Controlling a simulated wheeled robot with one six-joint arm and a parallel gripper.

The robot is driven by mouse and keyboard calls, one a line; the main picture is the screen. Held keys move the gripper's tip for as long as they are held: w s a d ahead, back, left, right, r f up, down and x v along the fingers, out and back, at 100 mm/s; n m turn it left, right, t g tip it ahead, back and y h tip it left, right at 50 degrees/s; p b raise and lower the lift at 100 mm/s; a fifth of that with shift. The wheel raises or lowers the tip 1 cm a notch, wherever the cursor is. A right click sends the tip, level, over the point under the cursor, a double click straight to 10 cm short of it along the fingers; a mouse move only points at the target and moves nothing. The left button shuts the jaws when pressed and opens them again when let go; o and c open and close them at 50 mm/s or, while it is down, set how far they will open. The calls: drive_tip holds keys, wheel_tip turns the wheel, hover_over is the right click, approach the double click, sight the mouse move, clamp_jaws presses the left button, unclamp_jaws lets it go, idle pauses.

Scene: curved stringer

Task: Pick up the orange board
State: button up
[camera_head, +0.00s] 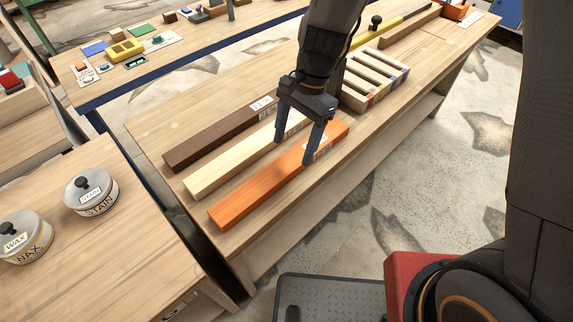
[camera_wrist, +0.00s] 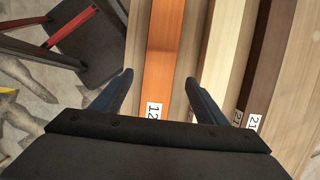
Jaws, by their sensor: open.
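The orange board (camera_head: 262,187) lies flat on the wooden bench, nearest the bench's front edge, with a white label on it. My gripper (camera_head: 293,151) is open, pointing down above the far part of this board; in the head view one finger overlaps the orange board and the other the gap toward the pale board. In the wrist view the orange board (camera_wrist: 166,62) runs between the two spread fingers (camera_wrist: 160,82), with its label between them. The fingers appear apart from the board's sides; their exact height above the bench is hard to tell.
A pale board (camera_head: 232,164) and a dark brown board (camera_head: 215,140) lie parallel beside the orange one. A slotted rack (camera_head: 372,80) stands beyond them. Stain (camera_head: 91,194) and wax tins (camera_head: 24,236) sit on the bench (camera_head: 120,270) at left. The wooden bench top (camera_head: 150,138) is clear at its left end.

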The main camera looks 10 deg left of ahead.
sight(287, 163)
drive_tip(key=x, duration=0.2)
drive_tip(key=p+x, duration=0.1)
drive_tip(key=x, duration=0.1)
drive_tip(key=shift+s+a, duration=0.2)
drive_tip(key=shift+s, duration=0.2)
drive_tip(key=shift+f, duration=0.4)
drive_tip(key=c, duration=1.6)
